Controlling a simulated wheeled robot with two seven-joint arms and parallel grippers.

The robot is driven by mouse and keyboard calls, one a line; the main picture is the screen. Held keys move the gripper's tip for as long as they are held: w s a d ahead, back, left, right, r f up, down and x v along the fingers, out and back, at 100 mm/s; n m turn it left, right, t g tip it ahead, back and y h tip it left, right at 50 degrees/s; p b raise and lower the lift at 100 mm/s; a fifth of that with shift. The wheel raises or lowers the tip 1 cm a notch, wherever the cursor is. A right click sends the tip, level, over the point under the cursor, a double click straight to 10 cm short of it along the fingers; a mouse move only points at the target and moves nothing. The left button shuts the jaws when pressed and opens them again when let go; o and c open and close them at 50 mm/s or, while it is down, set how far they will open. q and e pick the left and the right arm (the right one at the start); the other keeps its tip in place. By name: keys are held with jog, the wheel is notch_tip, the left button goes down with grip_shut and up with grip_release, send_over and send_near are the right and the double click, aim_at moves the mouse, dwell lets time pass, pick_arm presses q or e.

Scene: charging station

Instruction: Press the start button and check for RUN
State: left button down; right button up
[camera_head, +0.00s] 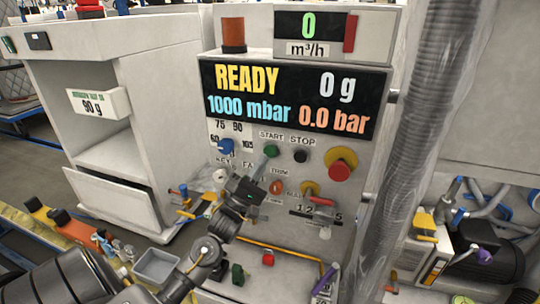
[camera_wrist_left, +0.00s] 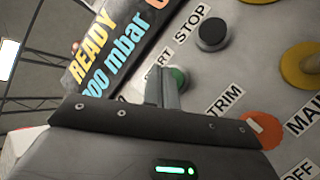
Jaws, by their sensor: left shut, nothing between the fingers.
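The green START button (camera_head: 271,151) is on the white control panel, below its START label; it also shows in the wrist view (camera_wrist_left: 179,77), partly hidden behind my fingers. My left gripper (camera_head: 263,161) is shut and empty, its tips right at the green button; it also shows in the wrist view (camera_wrist_left: 160,80). I cannot tell whether the tips touch the button. The black display (camera_head: 295,98) reads READY, 0 g, 1000 mbar and 0.0 bar. My right gripper is not in view.
The black STOP button (camera_head: 300,156) sits just right of the green one. A red button on a yellow base (camera_head: 341,165) is further right, and an orange TRIM knob (camera_head: 277,187) is below. A grey corrugated hose (camera_head: 425,120) runs down the panel's right side.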

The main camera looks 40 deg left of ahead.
pick_arm(q)
jog(key=shift+w+a, duration=0.2)
jog(key=shift+w, duration=0.35)
jog(key=shift+w, duration=0.1)
dwell(1.7)
jog(key=shift+w+a, duration=0.1)
jog(key=shift+w, duration=0.15)
jog(key=shift+w+a, duration=0.15)
jog(key=shift+w, duration=0.3)
dwell(0.7)
jog(key=shift+s, duration=0.15)
jog(key=shift+s+d+p, duration=0.25)
jog(key=shift+s+p, duration=0.05)
jog(key=shift+s, duration=0.4)
jog(key=shift+s, duration=0.1)
jog(key=shift+s+d+p, duration=0.3)
jog(key=shift+s+p, duration=0.05)
jog(key=shift+s, duration=0.4)
jog(key=shift+s+d+p, duration=0.25)
jog(key=shift+s+p, duration=0.1)
jog(key=shift+s, duration=0.4)
jog(key=shift+s+d+p, duration=0.3)
jog(key=shift+s+p, duration=0.05)
jog(key=shift+s, duration=0.4)
